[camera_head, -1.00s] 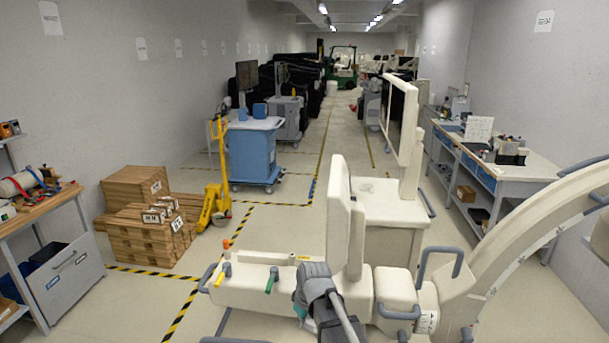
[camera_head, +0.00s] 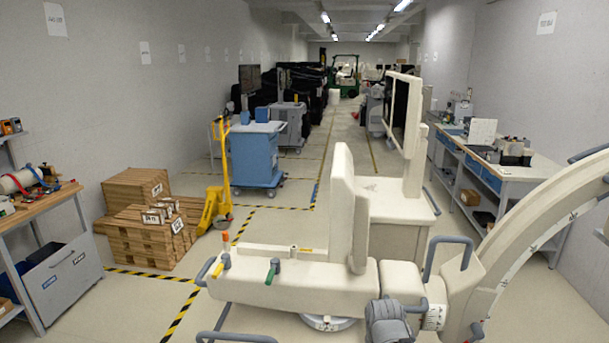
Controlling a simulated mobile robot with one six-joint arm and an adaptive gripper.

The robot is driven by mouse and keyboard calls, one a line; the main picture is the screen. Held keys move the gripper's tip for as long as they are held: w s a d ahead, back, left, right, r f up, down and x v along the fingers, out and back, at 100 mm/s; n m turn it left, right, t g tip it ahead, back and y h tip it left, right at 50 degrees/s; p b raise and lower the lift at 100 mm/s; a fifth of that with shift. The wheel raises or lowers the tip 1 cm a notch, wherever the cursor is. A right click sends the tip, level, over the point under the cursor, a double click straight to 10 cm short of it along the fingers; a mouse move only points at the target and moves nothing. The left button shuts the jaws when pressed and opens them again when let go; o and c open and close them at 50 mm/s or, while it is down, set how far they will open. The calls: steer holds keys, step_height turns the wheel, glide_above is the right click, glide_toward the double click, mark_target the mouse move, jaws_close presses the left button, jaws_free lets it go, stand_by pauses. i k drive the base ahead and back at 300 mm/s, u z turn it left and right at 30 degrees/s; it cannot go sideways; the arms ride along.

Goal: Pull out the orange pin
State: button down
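The orange pin (camera_head: 226,238) stands upright near the left end of a long cream-coloured equipment body (camera_head: 300,294). Pale and yellow parts show just below and beside it. A green handle (camera_head: 271,272) sits to its right on the same body, lying at a slant. A grey rounded part of my arm shows at the bottom edge, right of centre, well to the right of the pin and apart from it. My gripper's fingers do not show.
A tall cream panel (camera_head: 341,205) rises from the body's right part. A large curved cream arm (camera_head: 530,240) fills the right. Grey rails (camera_head: 235,337) stick out in front. A yellow pallet truck (camera_head: 213,205) and wooden crates (camera_head: 150,240) stand behind left.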

mark_target(226, 238)
steer(key=z, duration=0.05)
steer(key=k, duration=0.65)
steer(key=u, duration=0.55)
steer(key=i, duration=1)
steer(key=u, duration=0.3)
